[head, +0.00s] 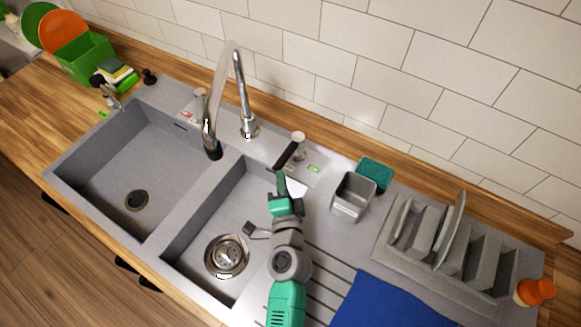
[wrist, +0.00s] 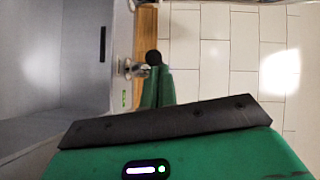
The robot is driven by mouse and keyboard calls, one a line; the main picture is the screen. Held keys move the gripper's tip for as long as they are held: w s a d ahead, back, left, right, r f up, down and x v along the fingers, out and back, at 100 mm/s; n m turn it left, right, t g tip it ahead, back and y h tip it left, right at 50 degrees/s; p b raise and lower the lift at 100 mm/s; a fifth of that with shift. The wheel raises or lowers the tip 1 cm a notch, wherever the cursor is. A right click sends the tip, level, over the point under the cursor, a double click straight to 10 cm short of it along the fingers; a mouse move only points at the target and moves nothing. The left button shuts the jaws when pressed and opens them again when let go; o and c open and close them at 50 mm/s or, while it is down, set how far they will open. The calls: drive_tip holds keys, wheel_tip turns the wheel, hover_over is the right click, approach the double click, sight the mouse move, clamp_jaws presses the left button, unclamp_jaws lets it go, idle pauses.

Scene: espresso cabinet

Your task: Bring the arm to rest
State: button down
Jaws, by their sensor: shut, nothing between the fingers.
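A black lever handle (head: 286,155) on a pale metal base (head: 298,139) is just beyond the fingertips. In the wrist view its round black end (wrist: 153,57) appears right at the tips; I cannot tell whether they touch.
The tall chrome faucet (head: 244,100) stands left of my gripper. A grey cup (head: 352,196) and teal sponge (head: 375,173) are to the right, with a grey dish rack (head: 415,232) and blue cloth (head: 385,303) beyond. The tiled wall (head: 400,75) is behind.

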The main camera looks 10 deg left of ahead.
drive_tip(key=s, duration=0.6)
drive_tip(key=shift+s+r+p, duration=0.15)
drive_tip(key=shift+s+p, duration=0.05)
drive_tip(key=shift+p, duration=0.2)
drive_tip(key=shift+d, duration=0.1)
wheel_tip(320, 180, up, 29)
drive_tip(key=w+d+n+t+y, duration=0.2)
drive_tip(key=w+n+t, duration=0.1)
drive_tip(key=n, duration=0.6)
drive_tip(key=s+d+r+n+t+h, duration=0.1)
drive_tip(key=s+d+r+t+h, duration=0.15)
drive_tip(key=s+r, duration=0.45)
drive_tip(key=s+d+r+n+t+h, duration=0.1)
drive_tip(key=s+d+r+h, duration=0.15)
drive_tip(key=r, duration=0.75)
drive_tip(key=s+d+r+n+t+h, duration=0.15)
drive_tip(key=s+d+r, duration=0.3)
drive_tip(key=r, duration=0.45)
wheel_tip(320, 180, up, 22)
drive_tip(key=w+a+p, duration=0.1)
drive_tip(key=p, duration=2.2)
drive_tip(key=shift+a, duration=0.25)
